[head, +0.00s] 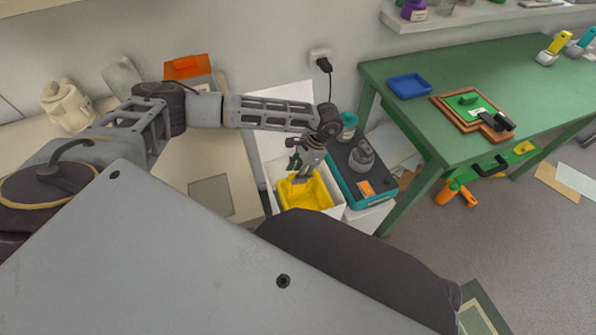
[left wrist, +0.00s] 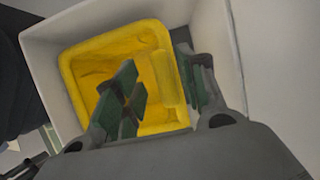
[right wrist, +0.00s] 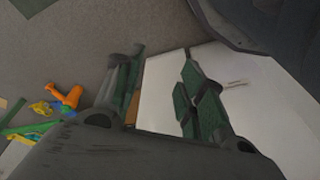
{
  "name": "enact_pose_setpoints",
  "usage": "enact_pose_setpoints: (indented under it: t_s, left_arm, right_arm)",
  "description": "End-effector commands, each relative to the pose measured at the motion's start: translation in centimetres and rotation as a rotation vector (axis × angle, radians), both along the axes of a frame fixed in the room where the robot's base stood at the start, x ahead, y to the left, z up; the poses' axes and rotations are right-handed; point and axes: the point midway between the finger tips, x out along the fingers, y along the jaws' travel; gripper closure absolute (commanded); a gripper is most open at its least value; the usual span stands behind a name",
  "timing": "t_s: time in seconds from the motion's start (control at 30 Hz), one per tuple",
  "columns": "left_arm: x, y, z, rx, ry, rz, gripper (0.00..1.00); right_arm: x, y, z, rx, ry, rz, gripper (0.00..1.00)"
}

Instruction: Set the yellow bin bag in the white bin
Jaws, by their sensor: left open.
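The yellow bin bag (head: 312,197) sits inside the white bin (head: 335,210), low among its walls. In the left wrist view the bag (left wrist: 88,72) is an open, rounded-square shape with the bin wall (left wrist: 210,30) around it. My left gripper (head: 301,175) points down over the bag's back part. Its fingers are apart (left wrist: 158,65), one over the bag's opening and the other near its right edge; I cannot tell whether they touch it. My right gripper (right wrist: 160,88) shows only in its own wrist view, open and empty over a white surface.
A teal-and-dark machine (head: 368,185) stands just right of the bin. The green table (head: 475,75) is beyond it, with an orange-handled tool (head: 455,193) below. A beige counter (head: 190,165) lies left of the bin.

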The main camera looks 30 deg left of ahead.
Motion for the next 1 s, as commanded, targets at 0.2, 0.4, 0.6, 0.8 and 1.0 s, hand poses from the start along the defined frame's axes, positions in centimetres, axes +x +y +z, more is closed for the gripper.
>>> enact_pose_setpoints:
  t_s: [0.2, 0.4, 0.6, 0.8, 1.0]
  left_arm:
    - [0.0, 0.0, 1.0, 0.0, 0.0, 0.0, 0.59]
    - [0.8, -0.6, 3.3, -0.001, -0.003, -0.001, 0.59]
    - [1.6, -1.4, 6.1, -0.001, -0.003, -0.001, 0.59]
    - [2.5, -2.1, 8.8, 0.0, -0.003, -0.001, 0.59]
    - [3.1, -2.8, 11.0, 0.001, -0.002, -0.001, 0.59]
  right_arm:
    - [-0.3, -0.2, -0.6, -0.01, 0.017, 0.001, 0.6]
    - [-1.1, -0.6, -2.0, -0.021, 0.047, 0.0, 0.6]
    - [-1.1, -0.6, -2.4, -0.022, 0.051, -0.002, 0.6]
    - [-1.4, -0.7, -3.0, -0.026, 0.065, -0.003, 0.6]
    - [-1.4, -0.8, -3.4, -0.029, 0.07, -0.004, 0.6]
